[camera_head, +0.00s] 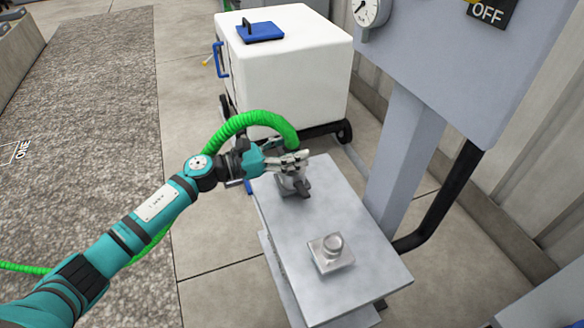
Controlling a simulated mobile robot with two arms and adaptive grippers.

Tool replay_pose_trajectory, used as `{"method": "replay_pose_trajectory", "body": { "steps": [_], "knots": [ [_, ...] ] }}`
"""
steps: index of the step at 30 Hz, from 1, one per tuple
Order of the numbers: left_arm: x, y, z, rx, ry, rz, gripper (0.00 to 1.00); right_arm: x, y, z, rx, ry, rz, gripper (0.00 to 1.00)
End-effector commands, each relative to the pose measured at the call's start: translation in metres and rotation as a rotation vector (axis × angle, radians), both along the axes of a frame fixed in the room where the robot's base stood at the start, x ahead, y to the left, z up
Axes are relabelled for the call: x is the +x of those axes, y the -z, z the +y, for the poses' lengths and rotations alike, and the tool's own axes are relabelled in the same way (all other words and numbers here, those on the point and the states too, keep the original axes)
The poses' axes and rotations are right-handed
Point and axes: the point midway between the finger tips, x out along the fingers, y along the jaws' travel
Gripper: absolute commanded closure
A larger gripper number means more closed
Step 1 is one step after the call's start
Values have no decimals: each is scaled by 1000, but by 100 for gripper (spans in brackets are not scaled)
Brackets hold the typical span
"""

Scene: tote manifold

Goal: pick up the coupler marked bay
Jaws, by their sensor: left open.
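A grey coupler (290,182) stands at the far end of the metal bench (285,225). A green corrugated hose (245,120) arches over my left wrist and comes down behind the fingers, near the coupler. I cannot see whether it joins the coupler. My left gripper (295,161) is open at the coupler's upper part, and its fingers hide some of it. I cannot tell whether they touch it. No bay marking is readable. My right gripper is not in view.
A square metal fitting with a round knob (332,250) sits on the bench's near half. A white wheeled tote (285,60) with a blue lid handle stands behind the bench. A grey panel (450,60) with a gauge and OFF sign rises at right. Floor at left is open.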

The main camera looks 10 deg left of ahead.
Motion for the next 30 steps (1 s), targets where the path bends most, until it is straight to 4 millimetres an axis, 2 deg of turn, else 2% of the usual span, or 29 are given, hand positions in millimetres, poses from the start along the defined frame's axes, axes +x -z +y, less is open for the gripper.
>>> {"method": "replay_pose_trajectory", "body": {
  "steps": [3, 15, 17, 30],
  "knots": [
    [0, 0, 0, 0, 0, 0, 42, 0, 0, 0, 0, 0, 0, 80],
    [0, 0, 1, 0, 0, 0, 94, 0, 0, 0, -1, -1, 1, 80],
    [0, 0, 1, 0, 0, 0, 100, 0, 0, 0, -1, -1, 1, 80],
    [0, -4, 1, -1, 0, -4, 100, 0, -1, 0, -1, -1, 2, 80]
  ]
}}
